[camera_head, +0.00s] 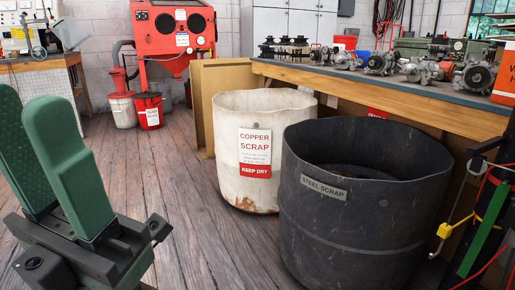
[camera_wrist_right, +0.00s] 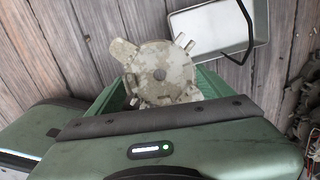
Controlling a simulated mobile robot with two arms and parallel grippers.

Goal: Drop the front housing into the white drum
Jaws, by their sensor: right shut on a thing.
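The white drum (camera_head: 232,170) stands on the floor in the middle of the head view, open at the top, with a "COPPER SCRAP, KEEP DRY" label. The front housing (camera_wrist_right: 155,72), a mottled grey round casting with lugs, is in the right wrist view. My right gripper (camera_wrist_right: 160,95) is shut on it; the housing covers much of the green fingers. The right gripper and held housing are not recognizable in the head view. My left gripper (camera_head: 32,105) is at the left of the head view, its green fingers apart and empty, left of the drum.
A black drum (camera_head: 350,225) labelled "STEEL SCRAP" stands close at the white drum's right. A workbench (camera_head: 400,98) with several alternator parts runs behind both. A metal tray (camera_wrist_right: 222,25) shows in the wrist view. The plank floor (camera_head: 165,180) left of the white drum is clear.

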